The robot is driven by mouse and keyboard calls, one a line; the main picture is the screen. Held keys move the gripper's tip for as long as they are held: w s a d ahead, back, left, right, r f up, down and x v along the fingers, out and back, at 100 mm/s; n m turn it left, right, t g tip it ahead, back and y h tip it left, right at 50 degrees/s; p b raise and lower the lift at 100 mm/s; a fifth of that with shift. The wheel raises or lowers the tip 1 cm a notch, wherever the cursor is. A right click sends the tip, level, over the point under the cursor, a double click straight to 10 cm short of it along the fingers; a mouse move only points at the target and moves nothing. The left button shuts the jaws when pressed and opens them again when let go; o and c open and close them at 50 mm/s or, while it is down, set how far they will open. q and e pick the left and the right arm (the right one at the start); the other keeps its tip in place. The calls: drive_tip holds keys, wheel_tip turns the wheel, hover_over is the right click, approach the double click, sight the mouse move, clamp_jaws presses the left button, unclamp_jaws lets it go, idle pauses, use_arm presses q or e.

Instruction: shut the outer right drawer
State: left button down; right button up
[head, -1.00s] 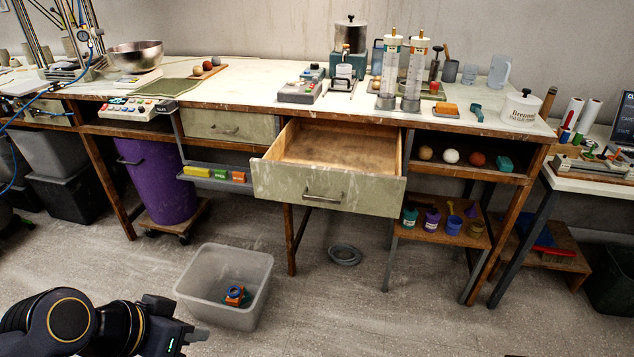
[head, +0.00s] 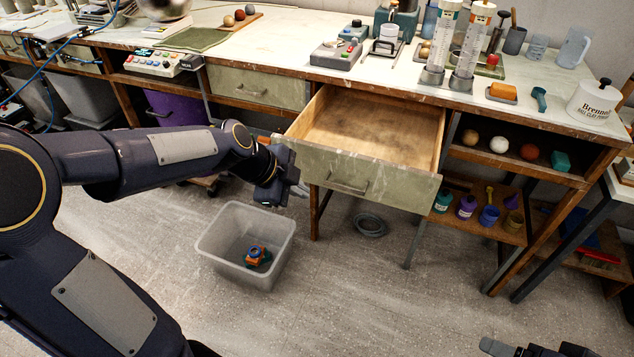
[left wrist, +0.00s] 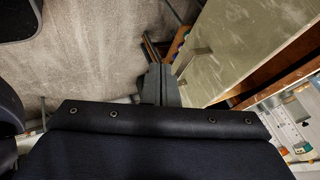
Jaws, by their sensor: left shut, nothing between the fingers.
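The outer right drawer (head: 362,178) is pulled out of the bench and empty inside. Its pale green front has a metal bar handle (head: 347,187). My left gripper (head: 303,190) is shut and empty, just in front of the left end of the drawer front; whether it touches is unclear. In the left wrist view the shut fingers (left wrist: 160,84) point towards the handle (left wrist: 192,61) and the drawer front (left wrist: 245,45). Part of my right gripper (head: 500,348) shows at the bottom right edge, well away from the drawer; its jaws cannot be made out.
A shut drawer (head: 258,87) is to the left. A grey bin (head: 222,232) with a small orange and blue object stands on the floor below my left gripper. A shelf (head: 490,225) with several small pots is right of the drawer.

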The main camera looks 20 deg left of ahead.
use_arm(q)
drive_tip(key=w+d+f, duration=0.1)
drive_tip(key=w+f, duration=0.2)
drive_tip(key=w, duration=0.2)
drive_tip(key=shift+w+d, duration=0.3)
drive_tip(key=shift+w, duration=0.05)
drive_tip(key=shift+w, duration=0.1)
use_arm(e)
drive_tip(key=shift+f, duration=0.1)
